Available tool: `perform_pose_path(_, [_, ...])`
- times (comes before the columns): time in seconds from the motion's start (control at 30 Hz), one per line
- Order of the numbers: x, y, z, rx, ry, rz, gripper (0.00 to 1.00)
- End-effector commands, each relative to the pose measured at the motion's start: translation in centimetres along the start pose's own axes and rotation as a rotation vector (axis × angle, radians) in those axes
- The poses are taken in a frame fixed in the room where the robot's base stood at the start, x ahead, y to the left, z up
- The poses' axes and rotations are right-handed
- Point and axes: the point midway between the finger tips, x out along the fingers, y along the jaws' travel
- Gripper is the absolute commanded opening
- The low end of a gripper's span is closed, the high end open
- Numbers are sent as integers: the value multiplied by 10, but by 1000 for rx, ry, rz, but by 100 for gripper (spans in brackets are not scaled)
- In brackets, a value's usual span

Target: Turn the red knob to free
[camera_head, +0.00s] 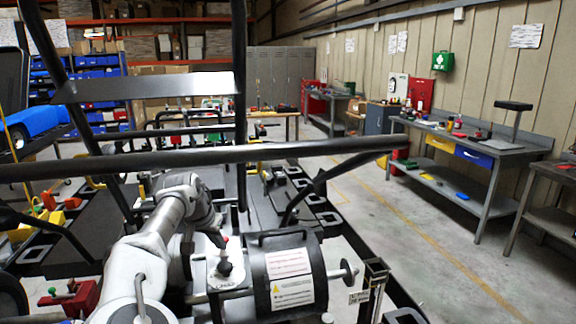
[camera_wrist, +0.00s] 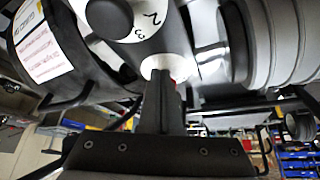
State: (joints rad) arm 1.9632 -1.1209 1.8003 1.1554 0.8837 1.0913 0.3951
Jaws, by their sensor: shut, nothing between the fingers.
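A small red knob (camera_head: 226,239) shows above a white panel (camera_head: 222,280) that carries a black round knob (camera_head: 224,268). In the wrist view a sliver of the red knob (camera_wrist: 174,82) shows beside my fingers; the rest is hidden. The white panel (camera_wrist: 165,35) there bears printed marks, with the black knob (camera_wrist: 109,18) at its upper left. My gripper (camera_wrist: 162,73) is shut and empty, its tips close to the red knob; I cannot tell whether they touch. My gripper (camera_head: 217,240) also shows small in the head view. The knob's setting cannot be read.
A black cylinder with labels (camera_head: 290,275) stands right beside the panel.

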Motion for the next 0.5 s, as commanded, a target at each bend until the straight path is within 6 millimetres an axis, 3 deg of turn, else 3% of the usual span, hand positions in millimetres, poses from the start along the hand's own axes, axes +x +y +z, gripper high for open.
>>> perform_pose_path(0.5, [3, -2, -4, 1, 1, 0, 0])
